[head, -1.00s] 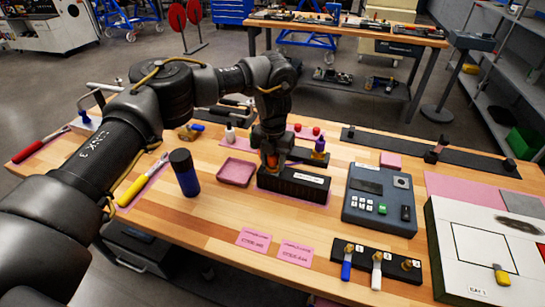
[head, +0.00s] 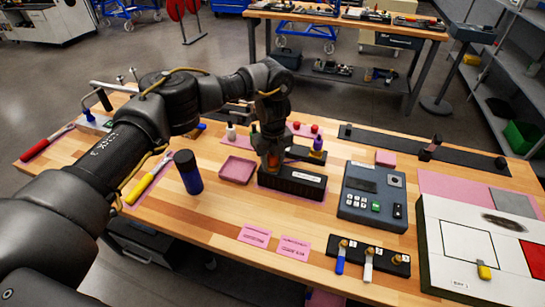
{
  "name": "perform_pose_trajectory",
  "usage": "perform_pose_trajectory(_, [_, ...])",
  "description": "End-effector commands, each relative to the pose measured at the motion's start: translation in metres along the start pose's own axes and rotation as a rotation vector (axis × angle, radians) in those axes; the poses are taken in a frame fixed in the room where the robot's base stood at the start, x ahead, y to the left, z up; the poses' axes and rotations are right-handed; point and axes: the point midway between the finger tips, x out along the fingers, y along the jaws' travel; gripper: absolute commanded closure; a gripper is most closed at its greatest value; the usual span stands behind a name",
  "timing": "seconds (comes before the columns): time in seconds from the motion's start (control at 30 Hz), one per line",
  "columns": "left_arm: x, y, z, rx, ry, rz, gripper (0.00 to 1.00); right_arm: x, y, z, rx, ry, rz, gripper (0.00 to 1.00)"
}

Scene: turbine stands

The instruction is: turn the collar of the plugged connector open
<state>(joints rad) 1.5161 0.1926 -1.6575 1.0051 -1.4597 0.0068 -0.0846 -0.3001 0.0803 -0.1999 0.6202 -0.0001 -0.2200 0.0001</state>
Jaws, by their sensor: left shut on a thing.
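A long black block (head: 305,182) with a white label stands near the middle of the wooden table. My left gripper (head: 272,162) reaches down onto the left part of this block. It is shut on the collar of the plugged connector, which is mostly hidden by the fingers. How far the collar is turned cannot be told. A dark connector with a purple part (head: 317,146) stands upright behind the block, apart from the gripper. My right gripper is not in view.
A pink tray (head: 238,170) and a dark blue bottle (head: 188,172) stand left of the block. A grey keypad box (head: 373,197) stands to the right. A black rack (head: 368,255) with several coloured-handled tools lies in front.

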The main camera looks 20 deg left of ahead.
Motion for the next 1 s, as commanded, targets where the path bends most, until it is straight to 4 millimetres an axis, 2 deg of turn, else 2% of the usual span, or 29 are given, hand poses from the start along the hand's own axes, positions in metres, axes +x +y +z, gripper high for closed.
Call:
perform_pose_trajectory(0.3, [-0.0002, 0.0003, 0.0005, -0.064, -0.001, 0.001, 0.83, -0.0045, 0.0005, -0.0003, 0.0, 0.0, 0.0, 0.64])
perform_pose_trajectory(0.7, [0.0001, 0.0001, 0.0003, -0.067, -0.001, 0.001, 0.83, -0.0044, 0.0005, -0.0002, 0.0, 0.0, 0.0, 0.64])
perform_pose_trajectory(0.73, [0.0001, 0.0001, 0.0003, -0.067, -0.001, 0.001, 0.56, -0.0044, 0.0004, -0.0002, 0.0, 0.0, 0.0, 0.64])
perform_pose_trajectory(0.87, [0.0001, 0.0, 0.0002, -0.066, -0.001, 0.001, 0.39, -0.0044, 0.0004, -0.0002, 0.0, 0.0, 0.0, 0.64])
perform_pose_trajectory(1.0, [0.0001, -0.0002, 0.0001, -0.066, 0.0, 0.0, 0.38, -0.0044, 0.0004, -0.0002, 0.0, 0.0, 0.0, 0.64])
